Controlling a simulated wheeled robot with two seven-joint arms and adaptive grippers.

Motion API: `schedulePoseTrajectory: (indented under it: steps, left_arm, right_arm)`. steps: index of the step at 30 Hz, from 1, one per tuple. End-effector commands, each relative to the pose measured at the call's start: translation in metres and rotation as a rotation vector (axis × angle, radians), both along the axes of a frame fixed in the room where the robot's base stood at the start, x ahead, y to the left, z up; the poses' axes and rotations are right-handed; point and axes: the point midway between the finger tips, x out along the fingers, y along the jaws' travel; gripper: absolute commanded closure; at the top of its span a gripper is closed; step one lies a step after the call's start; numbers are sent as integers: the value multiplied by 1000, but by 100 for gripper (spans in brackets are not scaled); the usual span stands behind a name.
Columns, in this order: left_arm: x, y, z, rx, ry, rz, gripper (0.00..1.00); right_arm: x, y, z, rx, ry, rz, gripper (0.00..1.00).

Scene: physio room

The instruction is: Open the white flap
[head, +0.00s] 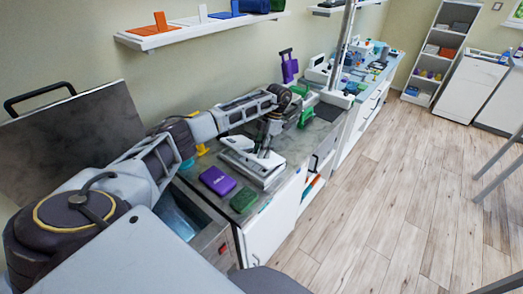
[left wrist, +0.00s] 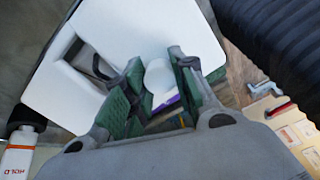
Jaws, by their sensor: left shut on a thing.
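A white boxy device (head: 256,176) stands on the grey counter (head: 190,172). The white flap (head: 236,142) appears to be its flat top panel, and a broad white panel (left wrist: 185,25) fills the upper left wrist view. My left gripper (head: 265,150) is over the device, pointing down. In the left wrist view its green-padded fingers (left wrist: 160,76) are closed on a small round white knob (left wrist: 158,74) by the panel. The fingers partly hide the knob and the panel's near edge. I cannot tell whether the flap is raised. My right gripper is not in view.
A purple box (head: 217,180) and a green box (head: 243,200) lie on the counter in front of the device. A purple caddy (head: 289,68) stands behind. A wall shelf (head: 200,27) hangs above.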

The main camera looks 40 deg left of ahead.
Motion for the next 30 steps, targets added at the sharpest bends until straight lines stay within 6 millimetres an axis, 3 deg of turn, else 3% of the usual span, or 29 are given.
schedulePoseTrajectory:
  steps: [30]
  left_arm:
    - [15, -2, 13, 15, 162, 0, 100]
  right_arm:
    - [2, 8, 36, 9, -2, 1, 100]
